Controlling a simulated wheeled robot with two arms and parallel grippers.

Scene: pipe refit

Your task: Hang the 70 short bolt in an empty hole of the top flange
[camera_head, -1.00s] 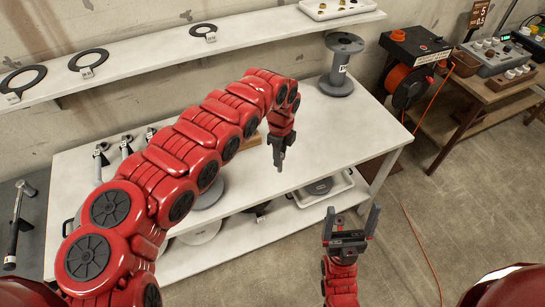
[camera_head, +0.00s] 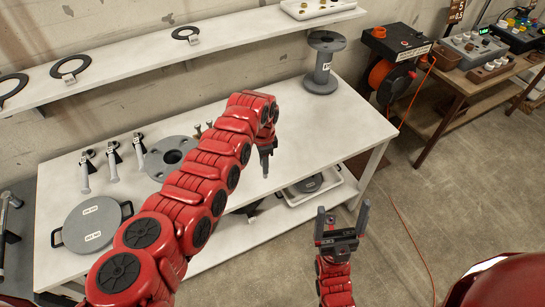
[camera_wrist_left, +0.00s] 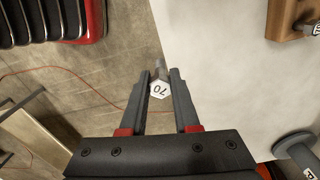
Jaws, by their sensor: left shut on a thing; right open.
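My left gripper (camera_head: 265,166) is shut on the 70 short bolt. The bolt's pale hex head, marked 70, shows between the fingertips in the left wrist view (camera_wrist_left: 160,89); the bolt cannot be made out in the head view. The gripper points down near the table's front edge. A grey round flange (camera_head: 155,161) with a dark central opening is left of it, partly hidden by my left arm; I cannot tell which holes are empty. My right gripper (camera_head: 341,222) is open and empty, in front of the table.
A grey flanged spool (camera_head: 322,62) stands at the white table's (camera_head: 330,115) back right; it also shows in the left wrist view (camera_wrist_left: 293,147). A round grey lid (camera_head: 92,224) and several tagged tools (camera_head: 113,160) lie on the left. The shelf above holds rings (camera_head: 70,67).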

